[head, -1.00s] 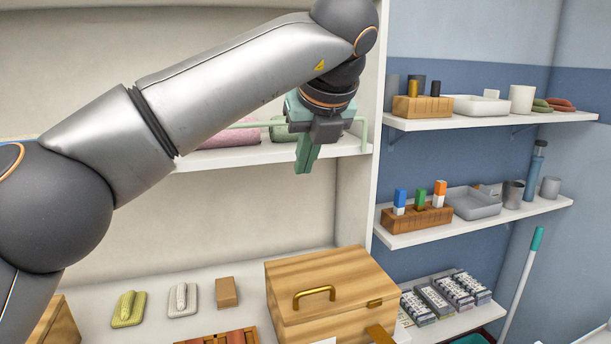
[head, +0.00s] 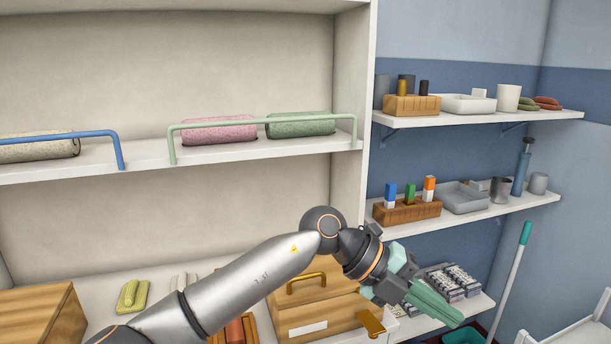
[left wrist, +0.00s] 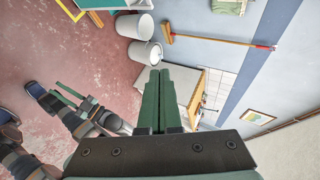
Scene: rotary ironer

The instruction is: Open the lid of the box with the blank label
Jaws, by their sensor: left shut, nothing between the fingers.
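A wooden box (head: 295,314) with a white blank label (head: 307,328) on its front stands on the lower shelf, with a brass handle (head: 306,279) on its lid and a brass piece (head: 370,322) at its front right. The lid looks shut; my left arm hides part of its top. My left gripper (head: 436,303) is shut and empty, to the right of the box and apart from it. Its green fingers also show in the left wrist view (left wrist: 164,98). What looks like my right gripper (left wrist: 72,98) is at the left of that view; its jaw state is unclear.
Another wooden box (head: 40,314) stands at the far left. Side shelves at right hold boxes of small items (head: 455,282), a wooden block rack (head: 407,211) and a grey tray (head: 465,197). A green-topped pole (head: 513,275) leans nearby.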

